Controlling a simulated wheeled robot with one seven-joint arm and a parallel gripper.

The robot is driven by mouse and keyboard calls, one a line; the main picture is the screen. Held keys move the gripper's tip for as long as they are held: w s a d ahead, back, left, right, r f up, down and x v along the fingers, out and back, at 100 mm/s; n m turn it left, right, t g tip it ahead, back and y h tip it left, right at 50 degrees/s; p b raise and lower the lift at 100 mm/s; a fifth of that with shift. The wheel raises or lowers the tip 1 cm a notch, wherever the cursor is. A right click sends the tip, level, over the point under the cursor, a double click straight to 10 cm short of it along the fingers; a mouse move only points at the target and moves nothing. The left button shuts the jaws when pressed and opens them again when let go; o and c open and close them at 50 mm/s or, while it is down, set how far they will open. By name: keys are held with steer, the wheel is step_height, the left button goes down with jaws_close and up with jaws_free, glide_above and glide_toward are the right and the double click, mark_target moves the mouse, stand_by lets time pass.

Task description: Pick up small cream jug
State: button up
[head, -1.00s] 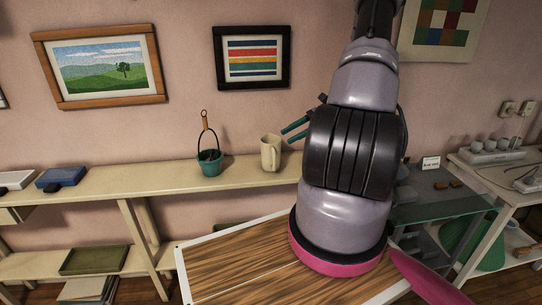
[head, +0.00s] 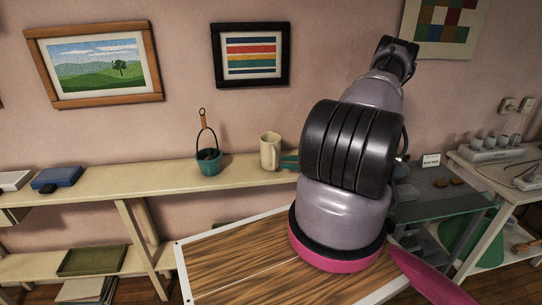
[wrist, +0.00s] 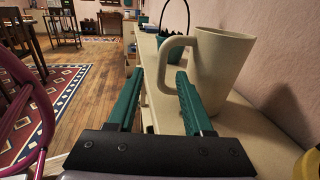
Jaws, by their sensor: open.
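The small cream jug (head: 269,152) stands upright on the cream shelf (head: 130,183) against the wall. In the wrist view the jug (wrist: 225,70) is large, at right of centre, with its looped handle (wrist: 166,62) turned toward the left. My gripper (wrist: 158,78) is open, its two teal fingers apart and empty. The handle shows just past the fingertips, roughly in line with the gap between them, and the jug's body is beyond the right finger. In the head view my teal fingers (head: 288,162) are just right of the jug; my arm hides the rest of the gripper. I cannot tell whether they touch.
A teal pot with a tall handle (head: 208,165) stands just left of the jug. Blue (head: 57,178) and white boxes lie further left. A wooden-topped table (head: 225,270) is in front, and a glass-topped stand (head: 440,200) is at right.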

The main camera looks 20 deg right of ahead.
mark_target(274, 161)
steer(key=x, duration=0.5)
steer(key=shift+w+a+r, duration=0.1)
steer(key=shift+w+r, duration=0.05)
steer(key=shift+w, duration=0.05)
jaws_close()
stand_by(1.2)
